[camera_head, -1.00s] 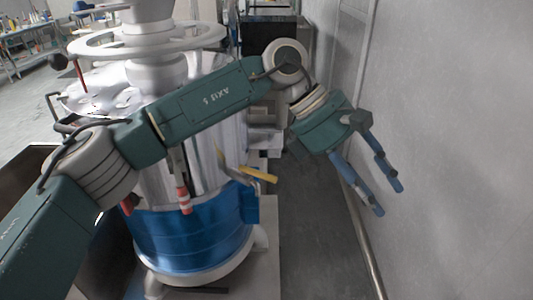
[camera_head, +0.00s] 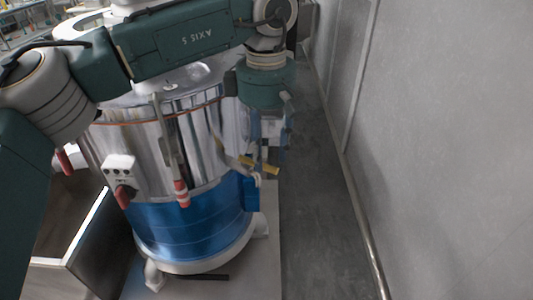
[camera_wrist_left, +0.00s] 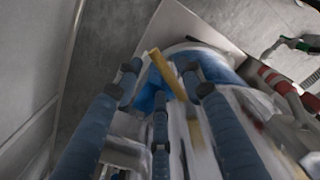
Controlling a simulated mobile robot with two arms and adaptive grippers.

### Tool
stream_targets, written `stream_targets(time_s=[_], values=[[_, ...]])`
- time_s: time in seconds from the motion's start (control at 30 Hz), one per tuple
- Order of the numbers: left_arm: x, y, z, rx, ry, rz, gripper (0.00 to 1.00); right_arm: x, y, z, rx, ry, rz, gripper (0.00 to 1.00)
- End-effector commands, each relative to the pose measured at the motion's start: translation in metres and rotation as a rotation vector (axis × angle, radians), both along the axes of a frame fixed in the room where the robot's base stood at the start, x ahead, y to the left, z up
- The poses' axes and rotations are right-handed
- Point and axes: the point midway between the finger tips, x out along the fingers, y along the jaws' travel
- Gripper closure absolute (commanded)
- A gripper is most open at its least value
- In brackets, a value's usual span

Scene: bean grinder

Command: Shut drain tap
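A yellow lever (camera_head: 262,166), which looks like the drain tap's handle, sticks out from the right side of the steel and blue machine (camera_head: 195,235). It also shows in the left wrist view (camera_wrist_left: 166,74), slanting past the fingertips. My left gripper (camera_head: 276,142) hangs fingers down just above and beside the lever, its tips partly blurred. In the left wrist view my left gripper (camera_wrist_left: 160,88) has its blue fingers spread, with the lever between or just beyond the tips. Contact cannot be told. My right gripper is not in view.
Red-handled levers (camera_head: 181,193) and a small white control box (camera_head: 120,172) sit on the machine's front. A grey wall (camera_head: 440,150) with a low pipe (camera_head: 362,225) runs along the right. The floor (camera_head: 310,220) between the machine and wall is clear.

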Motion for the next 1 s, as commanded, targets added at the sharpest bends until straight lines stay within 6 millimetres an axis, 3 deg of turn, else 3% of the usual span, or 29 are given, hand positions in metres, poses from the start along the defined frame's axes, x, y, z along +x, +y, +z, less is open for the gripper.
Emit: stream_targets(time_s=[0.2,0.47,0.5,0.7,1.0], values=[[0.000,0.000,-0.018,0.000,-0.001,0.002,0.61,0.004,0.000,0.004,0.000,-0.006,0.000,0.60],[0.000,0.000,-0.020,0.000,-0.001,0.002,0.61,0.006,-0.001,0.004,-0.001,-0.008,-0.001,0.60],[0.000,0.000,-0.020,-0.001,0.000,0.002,0.63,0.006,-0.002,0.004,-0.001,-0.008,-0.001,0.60],[0.000,0.000,-0.020,-0.001,0.000,0.001,1.00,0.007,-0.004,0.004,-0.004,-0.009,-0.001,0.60],[0.000,-0.003,-0.019,-0.001,0.000,0.005,1.00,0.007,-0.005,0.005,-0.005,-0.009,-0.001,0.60]])
